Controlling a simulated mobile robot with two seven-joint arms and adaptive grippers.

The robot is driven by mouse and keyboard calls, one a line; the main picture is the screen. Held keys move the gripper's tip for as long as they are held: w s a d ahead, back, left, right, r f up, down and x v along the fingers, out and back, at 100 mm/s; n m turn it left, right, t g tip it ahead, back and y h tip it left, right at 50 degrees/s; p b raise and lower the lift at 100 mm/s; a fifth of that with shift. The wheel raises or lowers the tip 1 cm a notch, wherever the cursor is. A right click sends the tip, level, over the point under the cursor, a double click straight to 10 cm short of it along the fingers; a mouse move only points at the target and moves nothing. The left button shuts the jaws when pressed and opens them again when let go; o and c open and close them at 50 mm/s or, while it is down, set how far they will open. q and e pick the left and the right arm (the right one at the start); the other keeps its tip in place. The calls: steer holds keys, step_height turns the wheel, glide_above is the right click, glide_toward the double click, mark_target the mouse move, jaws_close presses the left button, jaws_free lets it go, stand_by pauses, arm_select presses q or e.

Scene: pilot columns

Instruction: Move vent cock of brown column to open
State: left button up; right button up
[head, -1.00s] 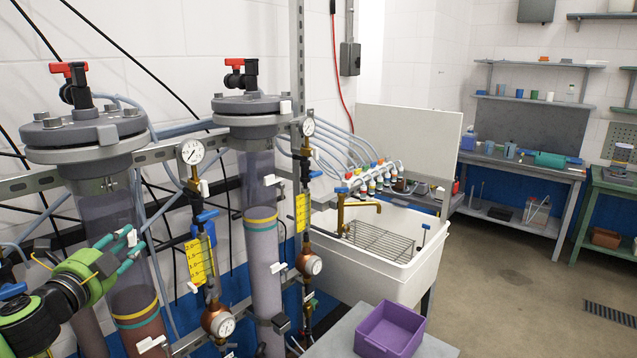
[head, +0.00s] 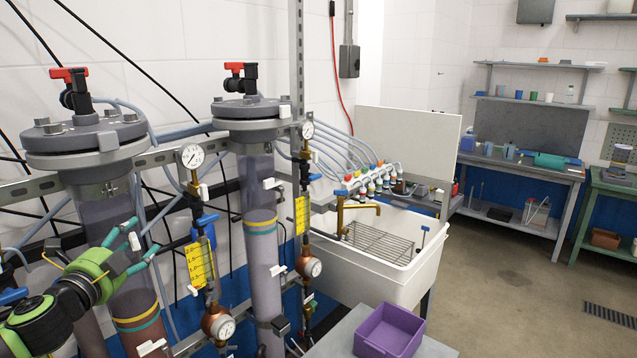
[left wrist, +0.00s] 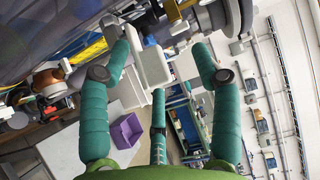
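The brown column (head: 138,308) stands at the left in the head view, with brown fill under orange and teal bands. Its vent cock (head: 75,95) stands upright on the grey top flange, a black body with a red handle (head: 68,73) lying roughly level. My left gripper (head: 140,243) is in front of this column's clear tube, well below the flange and cock. Its green fingers are spread and empty, as the left wrist view (left wrist: 160,65) also shows. The cock cannot be made out in the wrist view. My right gripper is not in view.
A second column (head: 262,245) with greyish fill and its own red-handled cock (head: 240,78) stands to the right. Gauges (head: 191,156), valves and hoses fill the space between. A white sink (head: 385,265) and a purple bin (head: 390,330) stand further right. Above the flanges is mostly open wall.

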arm_select(q)
steer(key=shift+s+d+f, duration=0.25)
steer(key=shift+s, duration=0.25)
steer(key=s+d, duration=0.1)
steer(key=s, duration=0.1)
steer(key=s+d+b, duration=0.1)
steer(key=s+d, duration=0.1)
steer(key=shift+s+d+r+b, duration=0.1)
steer(key=shift+s+d+b, duration=0.1)
steer(key=shift+s+b, duration=0.15)
steer(key=shift+s, duration=0.1)
